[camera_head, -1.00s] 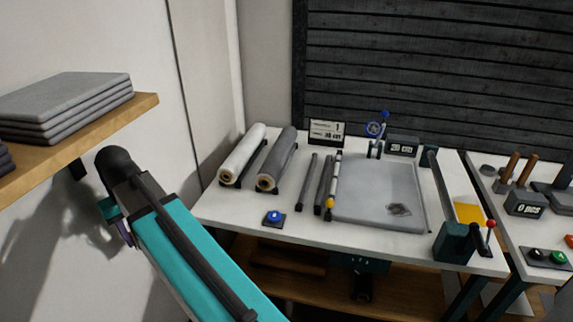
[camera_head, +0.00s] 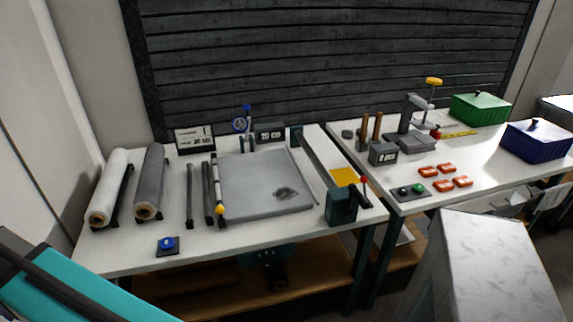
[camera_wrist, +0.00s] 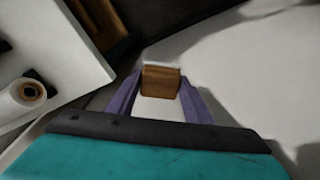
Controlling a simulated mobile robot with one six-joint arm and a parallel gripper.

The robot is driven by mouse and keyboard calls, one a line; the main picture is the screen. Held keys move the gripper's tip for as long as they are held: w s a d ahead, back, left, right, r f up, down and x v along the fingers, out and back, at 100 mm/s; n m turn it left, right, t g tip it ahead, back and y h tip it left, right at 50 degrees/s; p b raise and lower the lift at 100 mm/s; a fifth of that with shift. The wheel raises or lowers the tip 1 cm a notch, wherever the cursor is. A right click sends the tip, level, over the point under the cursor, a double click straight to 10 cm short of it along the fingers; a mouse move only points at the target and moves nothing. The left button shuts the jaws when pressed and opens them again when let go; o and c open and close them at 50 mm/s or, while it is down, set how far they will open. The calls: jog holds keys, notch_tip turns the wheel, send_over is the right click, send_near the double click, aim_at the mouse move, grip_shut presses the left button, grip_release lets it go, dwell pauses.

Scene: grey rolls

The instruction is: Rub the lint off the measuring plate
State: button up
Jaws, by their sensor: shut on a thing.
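The measuring plate is a flat grey slab (camera_head: 250,197) on the left white bench in the head view. A dark, tangled patch of lint (camera_head: 285,193) lies on its front right part. My gripper (camera_wrist: 160,88) shows in the wrist view, with its purple fingers shut on a brown wooden block (camera_wrist: 160,83). A thin pale strip shows at the block's far edge; the face turned away is hidden. The gripper is out of the head view, where only my teal arm shows at lower left, apart from the plate.
A white roll (camera_head: 109,186) and a grey roll (camera_head: 149,183) lie left of the plate. A blue button (camera_head: 167,244) sits in front. A dark lever device (camera_head: 342,206) stands at the plate's right front. The right bench holds orange pieces, a green box (camera_head: 480,108) and a blue box (camera_head: 537,140).

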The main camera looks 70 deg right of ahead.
jog(key=s+d+r+m+p, duration=0.1)
jog(key=d+m+p, duration=0.5)
jog(key=d, duration=1.8)
jog(key=s+d+m+g+h, duration=0.1)
jog(key=s+d+m, duration=0.4)
jog(key=d, duration=0.5)
jog(key=s+d+m, duration=0.4)
jog(key=s+d, duration=0.1)
jog(key=d, duration=0.5)
jog(key=s+d+m+p, duration=0.3)
jog(key=s+d+m, duration=0.4)
jog(key=s+d, duration=0.6)
jog(key=s+d+m+g+p, duration=0.1)
jog(key=s+d+m+p, duration=0.2)
jog(key=s+d+m, duration=0.4)
jog(key=s+d, duration=0.3)
jog(key=s, duration=0.4)
jog(key=s+d, duration=0.3)
jog(key=s, duration=0.5)
jog(key=shift+s+g, duration=0.3)
jog(key=shift+d+f, duration=0.1)
jog(key=shift+f, duration=0.05)
